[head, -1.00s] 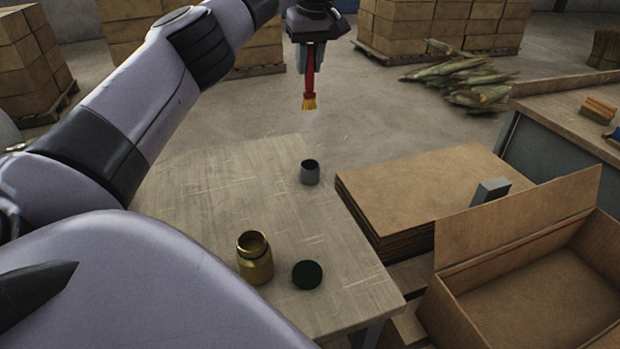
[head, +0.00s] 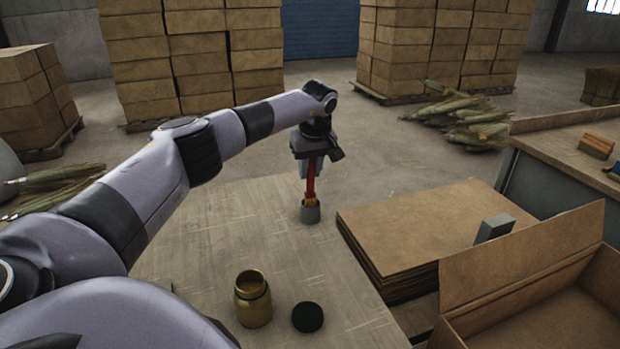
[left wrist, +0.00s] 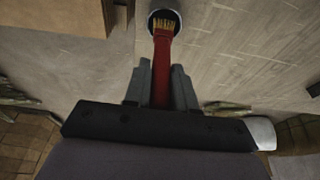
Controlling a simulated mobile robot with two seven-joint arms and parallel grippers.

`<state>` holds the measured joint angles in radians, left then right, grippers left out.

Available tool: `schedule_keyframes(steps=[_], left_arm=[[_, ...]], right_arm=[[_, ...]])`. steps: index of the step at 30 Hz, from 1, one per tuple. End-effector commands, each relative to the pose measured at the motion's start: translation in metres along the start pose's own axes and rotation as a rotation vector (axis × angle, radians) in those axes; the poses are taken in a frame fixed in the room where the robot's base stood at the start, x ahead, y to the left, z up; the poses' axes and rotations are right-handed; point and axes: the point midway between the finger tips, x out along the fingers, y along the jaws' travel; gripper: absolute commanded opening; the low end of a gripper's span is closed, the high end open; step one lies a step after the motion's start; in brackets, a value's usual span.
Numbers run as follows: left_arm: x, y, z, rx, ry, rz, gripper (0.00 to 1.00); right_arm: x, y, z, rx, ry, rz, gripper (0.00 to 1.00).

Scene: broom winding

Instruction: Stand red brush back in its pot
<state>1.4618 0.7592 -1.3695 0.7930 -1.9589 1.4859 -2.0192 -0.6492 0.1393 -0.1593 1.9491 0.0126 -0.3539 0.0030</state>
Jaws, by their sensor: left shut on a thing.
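The red brush (head: 310,186) hangs upright with its yellow bristles down, at the mouth of the small grey pot (head: 311,214) near the table's far right edge. In the left wrist view the bristles (left wrist: 164,24) show within the round rim of the pot (left wrist: 151,18); how deep they reach is hard to tell. My left gripper (head: 311,172) is above the pot, shut on the brush's red handle; its two fingers flank the handle in the left wrist view (left wrist: 161,86). My right gripper is not in view.
A brass jar (head: 253,306) and a dark green lid (head: 307,317) stand on the near part of the table (head: 215,240). A cardboard stack (head: 430,225) and an open box (head: 530,325) lie to the right. The table left of the pot is clear.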

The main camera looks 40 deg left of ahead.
Motion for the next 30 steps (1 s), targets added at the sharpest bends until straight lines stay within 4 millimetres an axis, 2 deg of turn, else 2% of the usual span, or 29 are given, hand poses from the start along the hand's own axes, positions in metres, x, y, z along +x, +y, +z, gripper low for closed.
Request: schedule_keyframes(steps=[6,16,17,19,30], left_arm=[[0.026,0.000,0.008,0.001,-0.001,-0.001,0.00],[0.031,0.000,0.009,0.000,0.000,0.000,0.00],[0.031,0.000,0.009,0.000,0.000,0.000,0.28],[0.030,0.000,0.009,0.000,0.000,0.000,0.51],[0.032,0.000,0.009,0.000,0.000,0.001,0.51]], right_arm=[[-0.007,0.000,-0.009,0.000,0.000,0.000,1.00],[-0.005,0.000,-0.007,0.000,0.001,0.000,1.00],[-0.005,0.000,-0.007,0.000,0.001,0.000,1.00],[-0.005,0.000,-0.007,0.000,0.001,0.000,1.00],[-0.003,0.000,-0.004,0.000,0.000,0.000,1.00]])
